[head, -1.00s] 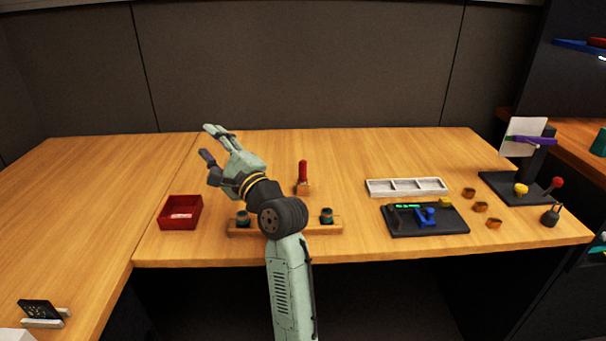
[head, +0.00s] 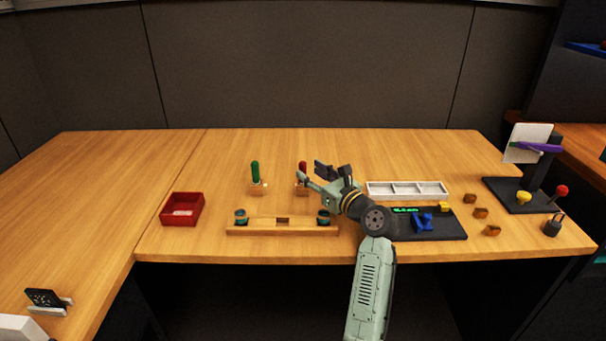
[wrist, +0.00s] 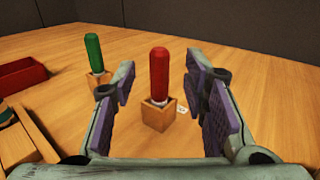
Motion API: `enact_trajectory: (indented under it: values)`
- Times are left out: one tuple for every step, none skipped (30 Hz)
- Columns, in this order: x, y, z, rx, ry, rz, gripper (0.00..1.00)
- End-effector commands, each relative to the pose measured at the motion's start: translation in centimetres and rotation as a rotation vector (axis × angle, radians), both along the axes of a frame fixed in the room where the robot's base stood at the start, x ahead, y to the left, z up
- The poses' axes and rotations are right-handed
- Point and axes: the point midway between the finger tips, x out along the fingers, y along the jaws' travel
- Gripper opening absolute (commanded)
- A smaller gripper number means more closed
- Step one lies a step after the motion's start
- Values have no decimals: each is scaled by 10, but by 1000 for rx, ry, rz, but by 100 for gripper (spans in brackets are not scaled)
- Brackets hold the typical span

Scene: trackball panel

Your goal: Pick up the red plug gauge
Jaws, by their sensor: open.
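The red plug gauge (wrist: 159,74) stands upright in a small wooden block (wrist: 158,114) in the wrist view, ahead of and between my open fingers. In the head view the red plug gauge (head: 302,167) is partly hidden by my gripper (head: 309,170), which is just to its right. My gripper (wrist: 162,100) is open and empty. The purple-padded fingers lie to either side of the gauge in the picture; I cannot tell whether they reach around it.
A green plug gauge (head: 255,172) stands in its own block to the left. A red tray (head: 182,209) is farther left. A wooden holder (head: 282,228) lies in front, a white compartment tray (head: 407,190) and a black panel (head: 445,226) to the right. The table behind the gauges is clear.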

Motion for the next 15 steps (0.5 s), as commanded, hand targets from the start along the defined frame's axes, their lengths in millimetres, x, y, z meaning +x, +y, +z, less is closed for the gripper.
enact_trajectory:
  values:
    - [6,5,3,0,2,2,40]
    - [10,9,4,0,2,3,40]
    - [16,12,4,0,2,2,40]
    - [19,15,5,-2,1,2,40]
    - [23,18,3,-1,0,1,40]
    - [27,21,3,-1,0,1,40]
    - [29,22,2,-1,0,1,40]
    - [32,23,2,-1,1,0,40]
    - [34,25,2,-1,-1,-1,40]
    - [34,26,2,-1,-1,-1,40]
    - [35,26,1,-1,-1,-1,40]
    - [35,26,1,-1,-1,0,40]
    - [35,26,1,-1,-1,-1,40]
    - [35,26,1,-1,-1,-1,40]
    - [35,26,1,-2,-1,0,40]
